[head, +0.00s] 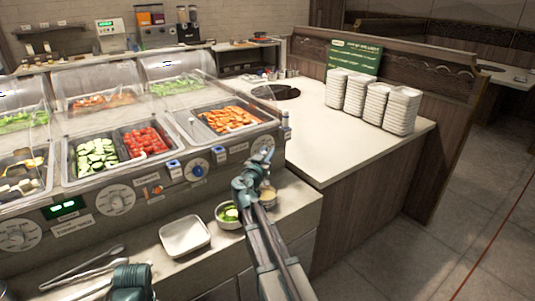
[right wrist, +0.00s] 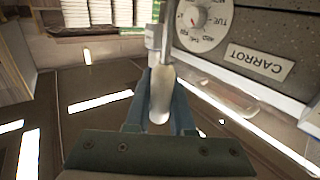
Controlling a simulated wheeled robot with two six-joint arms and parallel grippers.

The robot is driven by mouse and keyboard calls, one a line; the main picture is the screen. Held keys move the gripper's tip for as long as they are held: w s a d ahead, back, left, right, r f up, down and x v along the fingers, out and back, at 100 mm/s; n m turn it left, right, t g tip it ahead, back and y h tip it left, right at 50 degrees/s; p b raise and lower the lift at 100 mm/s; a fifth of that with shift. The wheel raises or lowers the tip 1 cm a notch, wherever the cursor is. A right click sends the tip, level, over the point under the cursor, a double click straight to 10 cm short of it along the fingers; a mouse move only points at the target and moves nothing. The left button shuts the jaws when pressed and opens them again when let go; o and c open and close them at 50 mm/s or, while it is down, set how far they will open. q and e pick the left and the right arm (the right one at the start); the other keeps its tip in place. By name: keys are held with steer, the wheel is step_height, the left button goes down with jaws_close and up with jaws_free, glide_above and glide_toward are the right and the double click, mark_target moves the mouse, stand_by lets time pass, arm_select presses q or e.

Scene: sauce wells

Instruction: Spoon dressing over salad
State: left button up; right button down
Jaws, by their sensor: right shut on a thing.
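My right gripper (head: 262,163) is over the front counter beside the salad bar. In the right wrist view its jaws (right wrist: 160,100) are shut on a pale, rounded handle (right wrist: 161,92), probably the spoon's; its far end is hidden. A small bowl (head: 221,222) with green salad (head: 230,213) stands on the counter just left of my right forearm. A small tan-filled cup (head: 268,196), possibly the dressing, is partly hidden behind my right arm. Part of my left arm (head: 132,281) shows at the bottom left; its fingers are not clear.
An empty white square dish (head: 185,236) lies left of the bowl. Tongs (head: 90,277) lie at the counter's left. The salad bar's knobbed front (head: 196,171) and glass covers rise behind. Plate stacks (head: 402,110) stand on the white counter (head: 330,150) at right.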

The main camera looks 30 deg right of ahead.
steer(key=shift+f+b, duration=2.2)
steer(key=shift+f, duration=0.3)
steer(key=shift+f+b, duration=0.3)
steer(key=shift+f, duration=0.05)
step_height(320, 180, up, 7)
steer(key=p, duration=0.7)
